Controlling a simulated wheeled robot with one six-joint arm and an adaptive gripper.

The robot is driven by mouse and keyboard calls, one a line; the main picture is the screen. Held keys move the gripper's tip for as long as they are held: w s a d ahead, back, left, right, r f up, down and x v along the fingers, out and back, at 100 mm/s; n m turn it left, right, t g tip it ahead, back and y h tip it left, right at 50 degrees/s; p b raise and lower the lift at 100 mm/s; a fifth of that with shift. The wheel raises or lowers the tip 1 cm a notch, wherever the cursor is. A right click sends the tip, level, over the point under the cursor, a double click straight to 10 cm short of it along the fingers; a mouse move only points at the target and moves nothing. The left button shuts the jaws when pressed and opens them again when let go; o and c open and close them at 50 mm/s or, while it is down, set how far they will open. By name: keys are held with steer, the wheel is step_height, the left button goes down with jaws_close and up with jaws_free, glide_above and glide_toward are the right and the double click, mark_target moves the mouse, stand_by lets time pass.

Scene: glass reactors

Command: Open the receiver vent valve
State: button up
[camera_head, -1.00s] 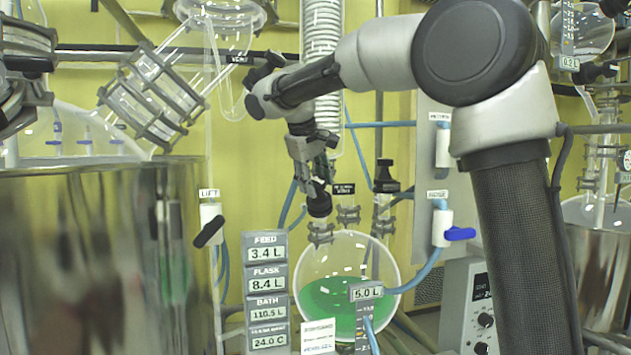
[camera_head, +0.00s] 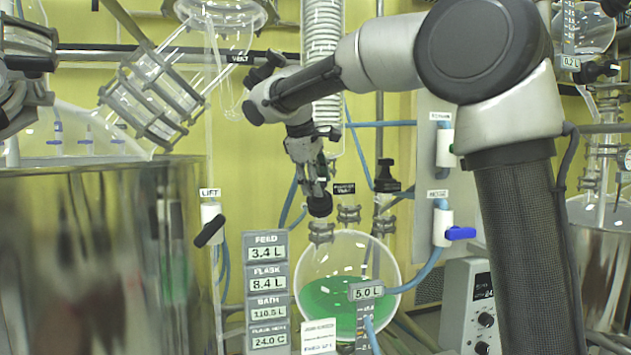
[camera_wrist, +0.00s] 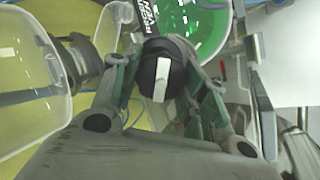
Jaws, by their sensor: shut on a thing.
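The receiver vent valve shows as a round black knob with a white stripe (camera_wrist: 163,77) in the wrist view. In the head view the black knob (camera_head: 319,205) sits just above the receiver flask's left neck. My gripper (camera_head: 315,188) points down onto it; in the wrist view its two fingers (camera_wrist: 166,86) are closed against opposite sides of the knob. The round glass receiver flask (camera_head: 350,255) holds green liquid. The valve body under the knob is mostly hidden.
A lift valve with a black handle (camera_head: 209,233) is at left, and a blue-handled valve (camera_head: 460,233) at right. A large steel vessel (camera_head: 100,260) fills the left. Glassware and hoses crowd the gripper.

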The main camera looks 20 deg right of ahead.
steer(key=o, duration=1.1)
steer(key=shift+c, duration=0.2)
steer(key=v, duration=1.2)
